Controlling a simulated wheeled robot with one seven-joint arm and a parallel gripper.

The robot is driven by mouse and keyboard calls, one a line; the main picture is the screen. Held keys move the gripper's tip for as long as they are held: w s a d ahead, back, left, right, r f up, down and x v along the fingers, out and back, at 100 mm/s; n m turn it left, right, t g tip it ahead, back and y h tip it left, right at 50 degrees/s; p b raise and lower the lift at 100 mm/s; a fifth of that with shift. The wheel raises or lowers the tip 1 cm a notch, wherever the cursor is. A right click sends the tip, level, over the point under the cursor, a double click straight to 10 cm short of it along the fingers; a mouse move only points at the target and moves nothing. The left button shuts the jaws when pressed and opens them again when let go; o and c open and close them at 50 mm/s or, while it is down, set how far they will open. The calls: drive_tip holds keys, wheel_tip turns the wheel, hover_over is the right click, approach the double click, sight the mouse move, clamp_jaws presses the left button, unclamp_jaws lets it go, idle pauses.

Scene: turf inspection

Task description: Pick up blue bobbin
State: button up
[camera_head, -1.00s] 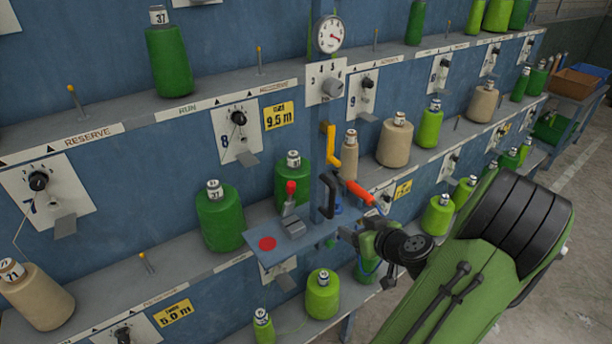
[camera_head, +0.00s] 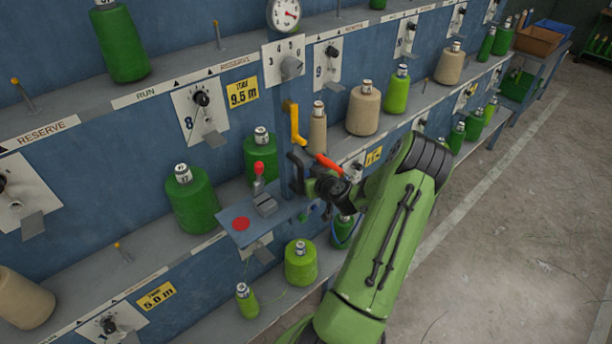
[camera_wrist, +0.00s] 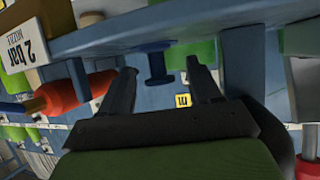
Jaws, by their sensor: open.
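The blue bobbin (camera_wrist: 156,65) shows in the wrist view as a small dark-blue spool with wide flanges. It lies between the tips of my gripper (camera_wrist: 160,68), whose two dark fingers are spread on either side. Gaps show between the spool and both fingers, so nothing is gripped. In the head view my arm reaches the small blue shelf (camera_head: 236,238) at the post, beside a red-orange handle (camera_head: 328,163). I cannot make out the bobbin in the head view; my wrist and the fixture crowd that spot.
The red-orange handle also shows close left of my fingers in the wrist view (camera_wrist: 75,92). A yellow crank (camera_head: 295,125) and a red-knobbed lever (camera_head: 259,171) stand near the post. Green and tan spools line the rack. The floor (camera_head: 500,235) at right is clear.

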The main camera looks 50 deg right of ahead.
drive_tip(key=shift+w+d+f, duration=0.2)
drive_tip(key=shift+w+f, duration=0.05)
drive_tip(key=shift+w, duration=0.1)
drive_tip(key=shift+s+a+r, duration=0.1)
drive_tip(key=shift+c, duration=1)
drive_tip(key=c, duration=0.8)
drive_tip(key=shift+c, duration=0.2)
